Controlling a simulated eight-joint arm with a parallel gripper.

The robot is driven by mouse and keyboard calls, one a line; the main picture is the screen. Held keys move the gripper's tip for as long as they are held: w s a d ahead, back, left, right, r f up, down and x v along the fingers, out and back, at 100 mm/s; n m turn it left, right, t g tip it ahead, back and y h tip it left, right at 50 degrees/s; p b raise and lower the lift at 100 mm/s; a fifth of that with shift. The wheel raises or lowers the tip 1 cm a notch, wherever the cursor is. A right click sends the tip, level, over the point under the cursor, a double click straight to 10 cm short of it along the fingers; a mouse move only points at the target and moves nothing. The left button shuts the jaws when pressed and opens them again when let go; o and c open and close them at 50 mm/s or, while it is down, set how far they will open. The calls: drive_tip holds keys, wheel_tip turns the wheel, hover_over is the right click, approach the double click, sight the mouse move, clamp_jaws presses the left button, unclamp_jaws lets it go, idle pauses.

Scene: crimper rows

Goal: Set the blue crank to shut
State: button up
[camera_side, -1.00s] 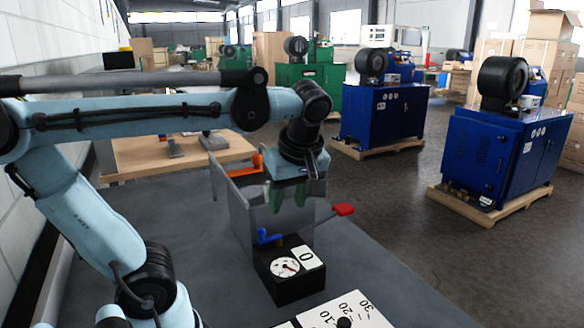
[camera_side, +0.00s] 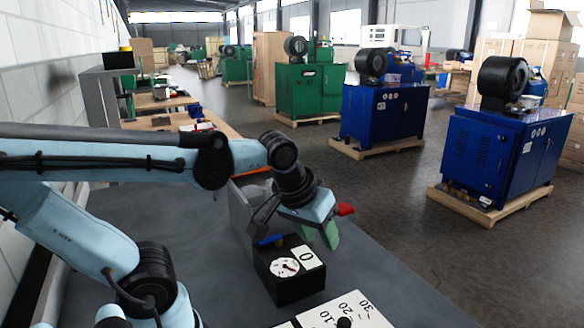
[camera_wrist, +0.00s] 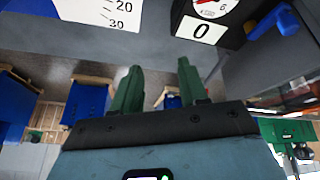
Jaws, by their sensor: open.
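The blue crank (camera_side: 270,240) sits at the back of a black box with a round dial and a "0" label, beside the grey panel. It is partly hidden behind my arm in the side view. A blue piece at the upper right of the wrist view, probably the crank (camera_wrist: 268,20), stands beside the dial box. My gripper (camera_side: 327,236) is tilted, just to the right of and above the dial box, its green fingers apart from the crank. In the wrist view my gripper (camera_wrist: 158,78) is open, with nothing between its fingers.
The black dial box (camera_side: 290,287) stands on the grey table (camera_side: 375,265). A red handle (camera_side: 346,209) sticks out behind my gripper. An orange handle (camera_side: 252,172) is mostly hidden by my arm. A white scale plate (camera_side: 365,315) with a black knob lies in front.

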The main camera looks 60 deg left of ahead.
drive_tip(key=m, duration=0.1)
drive_tip(key=d+m+t, duration=0.1)
drive_tip(key=w+f+m+h, duration=0.1)
drive_tip(key=m, duration=0.1)
drive_tip(key=shift+d+t, duration=0.25)
drive_tip(key=shift+t, duration=0.05)
drive_tip(key=shift+s, duration=0.1)
drive_tip(key=shift+s+d+f+m, duration=0.2)
drive_tip(key=shift+s+f+m, duration=0.1)
drive_tip(key=shift+m, duration=0.2)
idle(1.2)
